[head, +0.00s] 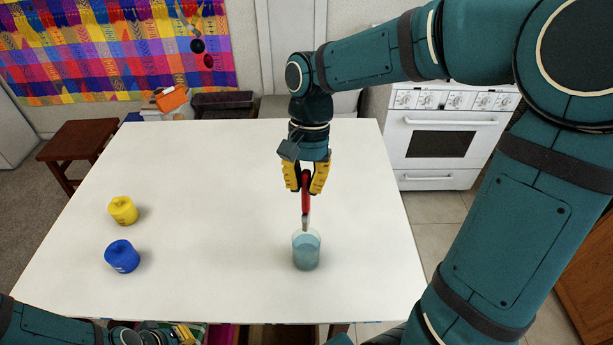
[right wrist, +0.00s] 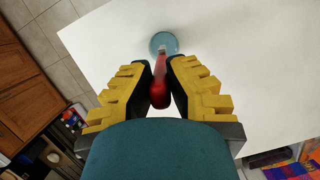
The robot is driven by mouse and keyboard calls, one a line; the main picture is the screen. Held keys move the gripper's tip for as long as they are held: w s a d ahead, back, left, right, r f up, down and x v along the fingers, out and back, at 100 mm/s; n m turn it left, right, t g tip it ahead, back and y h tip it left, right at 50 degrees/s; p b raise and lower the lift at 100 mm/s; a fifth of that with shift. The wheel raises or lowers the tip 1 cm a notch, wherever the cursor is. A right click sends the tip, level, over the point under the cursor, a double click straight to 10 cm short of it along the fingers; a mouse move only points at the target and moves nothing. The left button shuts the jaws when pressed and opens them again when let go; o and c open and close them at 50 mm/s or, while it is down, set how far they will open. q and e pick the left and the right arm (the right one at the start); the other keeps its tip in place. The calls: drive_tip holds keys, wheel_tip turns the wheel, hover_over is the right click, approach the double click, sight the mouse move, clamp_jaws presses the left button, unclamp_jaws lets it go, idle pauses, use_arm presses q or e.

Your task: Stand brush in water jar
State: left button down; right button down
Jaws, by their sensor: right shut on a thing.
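The brush (head: 305,197) has a red handle and a pale lower end; it hangs upright in my right gripper (head: 306,183), which is shut on its handle. The water jar (head: 306,254) is clear with bluish water and stands on the white table. In the head view the brush's lower end is at the jar's rim; I cannot tell whether it is inside or just above. In the right wrist view the red handle (right wrist: 160,88) sits between the fingers, with the jar (right wrist: 162,40) beyond it. My left gripper (head: 180,335) is at the bottom edge, partly cut off.
A yellow pot (head: 122,210) and a blue pot (head: 122,257) stand on the left of the white table (head: 220,190). The table between them and the jar is clear. A white stove (head: 440,140) and a wooden stool (head: 80,140) stand beyond the table.

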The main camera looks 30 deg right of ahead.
sight(305, 203)
drive_tip(key=shift+f, duration=0.9)
wheel_tip(305, 203, down, 2)
drive_tip(key=shift+f+b, duration=0.15)
drive_tip(key=shift+b, duration=1.1)
drive_tip(key=shift+f+b, duration=1.95)
drive_tip(key=shift+f, duration=1.1)
drive_tip(key=shift+f+b, duration=0.6)
drive_tip(key=shift+f, duration=0.4)
drive_tip(key=c, duration=1)
unclamp_jaws()
drive_tip(key=shift+c, duration=0.2)
drive_tip(key=shift+r+p, duration=3)
drive_tip(key=shift+r, duration=0.35)
drive_tip(key=shift+r+p, duration=0.9)
drive_tip(key=shift+r, duration=0.3)
